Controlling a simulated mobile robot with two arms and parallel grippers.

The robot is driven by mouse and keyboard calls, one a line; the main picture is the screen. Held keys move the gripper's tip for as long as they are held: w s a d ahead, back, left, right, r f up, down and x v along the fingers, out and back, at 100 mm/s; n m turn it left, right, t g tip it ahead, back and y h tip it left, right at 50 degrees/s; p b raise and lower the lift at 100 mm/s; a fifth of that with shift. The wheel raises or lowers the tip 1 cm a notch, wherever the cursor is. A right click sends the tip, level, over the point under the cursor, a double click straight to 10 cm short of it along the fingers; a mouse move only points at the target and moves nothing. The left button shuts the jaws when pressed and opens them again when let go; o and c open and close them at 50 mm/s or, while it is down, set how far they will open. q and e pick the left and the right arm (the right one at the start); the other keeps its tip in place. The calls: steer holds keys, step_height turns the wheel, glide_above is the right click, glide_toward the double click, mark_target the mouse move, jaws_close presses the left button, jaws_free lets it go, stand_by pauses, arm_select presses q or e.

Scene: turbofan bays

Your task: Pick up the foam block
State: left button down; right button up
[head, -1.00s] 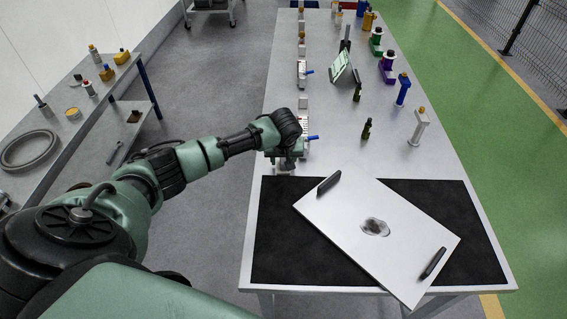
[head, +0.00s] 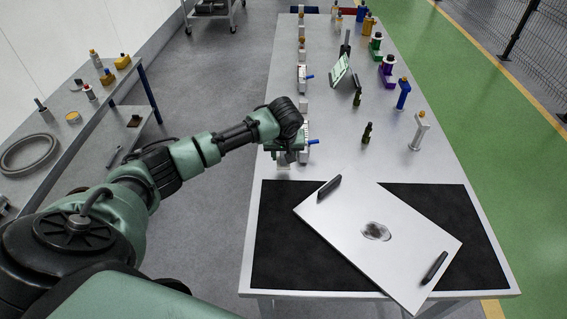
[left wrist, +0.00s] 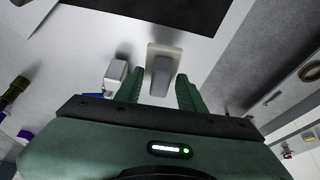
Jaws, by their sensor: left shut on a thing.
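The foam block appears to be the grey, rounded block (left wrist: 161,72) between my green fingers in the left wrist view. It stands against a pale, flat piece (left wrist: 165,49), and I cannot tell whether the two touch. My left gripper (left wrist: 158,92) is shut on the grey block, whose lower end is partly hidden by the gripper body. My right gripper is not in view.
A white board (head: 345,237) with two black handles lies askew on the black mat (head: 280,255). A white block (left wrist: 116,75) is close beside the left finger.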

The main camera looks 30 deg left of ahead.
arm_select(q)
step_height(320, 180, up, 16)
steer(key=b, duration=0.2)
steer(key=shift+b, duration=0.3)
